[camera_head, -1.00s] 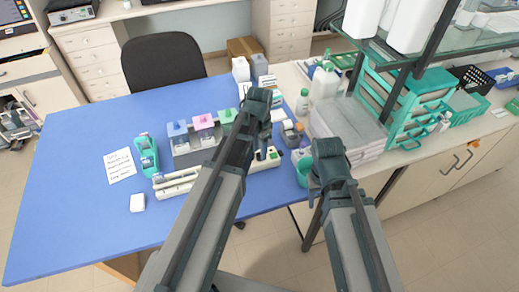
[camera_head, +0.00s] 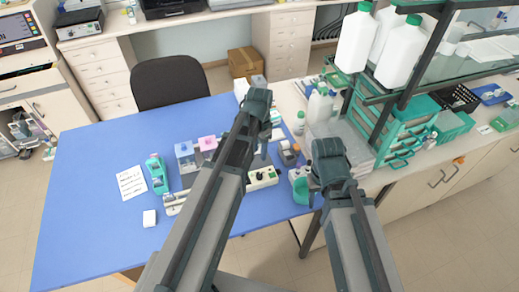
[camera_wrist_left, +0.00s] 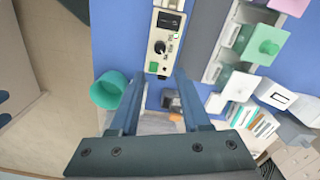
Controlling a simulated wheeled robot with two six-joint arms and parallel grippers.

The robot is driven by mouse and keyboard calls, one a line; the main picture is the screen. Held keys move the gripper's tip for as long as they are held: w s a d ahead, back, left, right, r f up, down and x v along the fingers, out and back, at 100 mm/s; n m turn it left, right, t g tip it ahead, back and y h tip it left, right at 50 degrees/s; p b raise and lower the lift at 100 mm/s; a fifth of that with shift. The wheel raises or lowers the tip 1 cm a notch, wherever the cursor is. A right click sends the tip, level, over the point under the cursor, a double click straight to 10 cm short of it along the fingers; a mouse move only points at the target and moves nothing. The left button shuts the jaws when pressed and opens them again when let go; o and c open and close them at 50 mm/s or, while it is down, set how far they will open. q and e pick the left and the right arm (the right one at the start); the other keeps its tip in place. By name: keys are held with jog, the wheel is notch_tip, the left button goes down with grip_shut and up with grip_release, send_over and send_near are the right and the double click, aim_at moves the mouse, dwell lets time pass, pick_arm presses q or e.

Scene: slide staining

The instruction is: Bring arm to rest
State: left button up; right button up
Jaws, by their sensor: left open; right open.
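My left arm reaches up the middle of the head view, and its gripper (camera_head: 264,140) is over the back right part of the blue table, partly hidden by the arm. In the left wrist view the left gripper's two fingers (camera_wrist_left: 155,78) are apart with nothing held between them. A cream control box (camera_wrist_left: 158,45) with a black knob lies beyond the fingertips. My right arm ends near the table's right edge. The right gripper (camera_head: 316,190) is mostly hidden by its wrist and appears empty, close to a teal cup (camera_head: 299,181).
The blue table (camera_head: 90,220) holds a paper note (camera_head: 131,182), a teal tape dispenser (camera_head: 158,174) and staining jars with a pink lid (camera_head: 208,143). The right counter has teal drawers (camera_head: 395,150) under a glass shelf. A black chair (camera_head: 170,82) stands behind. The table's left front is clear.

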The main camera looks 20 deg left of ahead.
pick_arm(q)
jog(key=shift+f, duration=0.1)
dwell(0.3)
jog(key=s+d+f+n+b, duration=0.2)
jog(key=s+d+f+b, duration=0.2)
jog(key=s, duration=0.3)
jog(key=s+d+f+n+y+b, duration=0.1)
jog(key=s+d+f+n+b, duration=0.1)
jog(key=s+d+f+b, duration=0.3)
jog(key=s+d, duration=0.1)
jog(key=s, duration=0.1)
jog(key=shift+s+d, duration=0.2)
jog(key=shift+s, duration=0.15)
jog(key=shift+w+a, duration=0.1)
